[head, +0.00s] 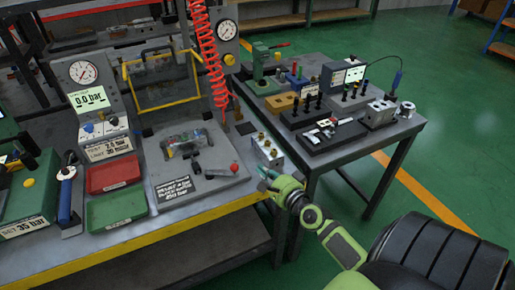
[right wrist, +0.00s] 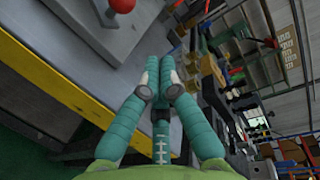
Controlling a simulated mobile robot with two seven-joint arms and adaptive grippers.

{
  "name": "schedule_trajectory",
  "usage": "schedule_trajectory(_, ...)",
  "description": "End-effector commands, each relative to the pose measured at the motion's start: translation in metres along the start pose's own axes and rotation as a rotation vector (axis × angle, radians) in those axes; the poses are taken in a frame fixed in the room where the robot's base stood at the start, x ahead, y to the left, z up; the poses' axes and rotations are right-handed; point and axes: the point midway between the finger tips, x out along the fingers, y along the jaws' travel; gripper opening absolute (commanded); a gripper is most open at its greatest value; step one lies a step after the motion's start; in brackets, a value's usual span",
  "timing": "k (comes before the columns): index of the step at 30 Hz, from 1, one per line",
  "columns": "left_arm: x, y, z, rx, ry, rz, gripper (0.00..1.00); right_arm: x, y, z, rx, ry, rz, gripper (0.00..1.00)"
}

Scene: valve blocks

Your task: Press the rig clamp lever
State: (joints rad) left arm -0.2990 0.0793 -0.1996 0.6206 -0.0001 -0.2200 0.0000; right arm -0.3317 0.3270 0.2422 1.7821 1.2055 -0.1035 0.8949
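The rig (head: 160,185) is a grey base plate on the bench with a fixture (head: 186,143) in its middle. Its clamp lever ends in a red ball knob (head: 234,168) at the plate's right front; the knob also shows at the top of the right wrist view (right wrist: 121,5). My right gripper (head: 266,173) is at the bench's right edge, to the right of the knob and apart from it. In the right wrist view its teal fingers (right wrist: 165,74) are together with nothing seen between them. My left gripper is not in view.
A metal block with brass fittings (head: 267,150) stands just behind my right gripper. A yellow-framed guard (head: 160,105) stands behind the fixture, and a red coiled hose (head: 208,60) hangs nearby. Red (head: 113,174) and green (head: 116,207) trays lie left. A second table (head: 338,153) stands right.

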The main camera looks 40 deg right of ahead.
Motion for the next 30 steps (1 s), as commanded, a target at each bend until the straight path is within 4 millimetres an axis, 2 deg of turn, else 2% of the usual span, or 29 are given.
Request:
schedule_trajectory(6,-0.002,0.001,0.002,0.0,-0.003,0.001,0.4,0.043,-0.002,0.0,-0.002,-0.001,-0.003,0.0)
schedule_trajectory(14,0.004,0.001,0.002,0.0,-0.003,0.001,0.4,0.088,-0.001,0.0,-0.003,0.0,-0.003,0.0)
schedule_trajectory(15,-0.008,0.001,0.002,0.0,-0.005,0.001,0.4,0.079,-0.004,0.008,0.001,-0.002,0.003,0.0)
schedule_trajectory(18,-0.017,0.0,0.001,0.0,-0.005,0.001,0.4,0.07,-0.004,0.018,-0.001,-0.001,0.003,0.0)
schedule_trajectory(24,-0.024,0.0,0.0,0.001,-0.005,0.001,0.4,0.06,-0.001,0.03,-0.002,-0.001,0.002,0.0)
schedule_trajectory(30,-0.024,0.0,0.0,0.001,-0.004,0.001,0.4,0.059,0.0,0.032,-0.003,-0.001,0.0,0.0)
